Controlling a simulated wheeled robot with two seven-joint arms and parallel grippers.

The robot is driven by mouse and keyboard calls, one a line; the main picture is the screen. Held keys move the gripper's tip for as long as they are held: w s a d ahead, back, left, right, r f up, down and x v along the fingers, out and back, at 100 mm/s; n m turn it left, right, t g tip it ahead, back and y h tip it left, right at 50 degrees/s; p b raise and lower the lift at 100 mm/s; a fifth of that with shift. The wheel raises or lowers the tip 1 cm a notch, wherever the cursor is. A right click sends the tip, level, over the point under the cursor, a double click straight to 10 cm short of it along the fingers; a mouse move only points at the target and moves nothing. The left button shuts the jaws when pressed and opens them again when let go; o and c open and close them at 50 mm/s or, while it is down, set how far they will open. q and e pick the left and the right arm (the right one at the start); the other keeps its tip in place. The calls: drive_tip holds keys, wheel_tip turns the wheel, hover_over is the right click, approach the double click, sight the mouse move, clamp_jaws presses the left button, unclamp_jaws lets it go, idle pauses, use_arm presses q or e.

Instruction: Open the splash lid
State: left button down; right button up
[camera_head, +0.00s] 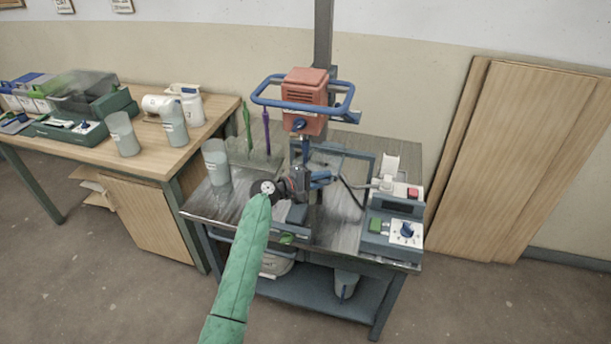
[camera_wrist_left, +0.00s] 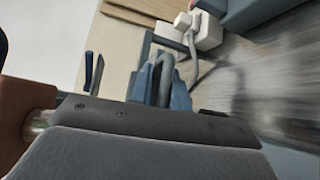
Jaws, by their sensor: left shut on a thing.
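The mixer (camera_head: 304,88), with a red motor head and a blue loop handle, stands over the workbench. My left arm reaches in from the bottom in a green sleeve. My left gripper (camera_head: 322,178) is at the mixing spot under the motor head. It is shut on a small part there, which I take to be the splash lid's edge or handle. The gripper and wrist hide most of the lid and whatever is below it. In the left wrist view, blue parts (camera_wrist_left: 170,88) show just beyond the dark gripper body. My right gripper is not in view.
A control box (camera_head: 400,230) with a dial stands right of my gripper. A grey cup (camera_head: 216,162) and upright green and purple tools (camera_head: 266,132) stand on the left. A wooden table (camera_head: 155,158) with cups and trays is farther left. Boards (camera_head: 525,150) lean at right.

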use_arm(q)
drive_tip(key=d, duration=0.1)
drive_tip(key=s+d+f, duration=0.1)
drive_tip(key=d, duration=0.1)
drive_tip(key=s+d, duration=0.1)
drive_tip(key=d, duration=0.1)
drive_tip(key=shift+s+d+f, duration=0.1)
drive_tip(key=shift+d+f, duration=0.1)
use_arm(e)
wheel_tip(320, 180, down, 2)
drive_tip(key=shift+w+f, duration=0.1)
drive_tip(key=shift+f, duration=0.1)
use_arm(q)
drive_tip(key=c, duration=1.6)
unclamp_jaws()
drive_tip(key=shift+o, duration=0.5)
drive_tip(key=shift+r, duration=0.2)
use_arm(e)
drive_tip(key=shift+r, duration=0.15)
use_arm(q)
drive_tip(key=shift+r, duration=0.2)
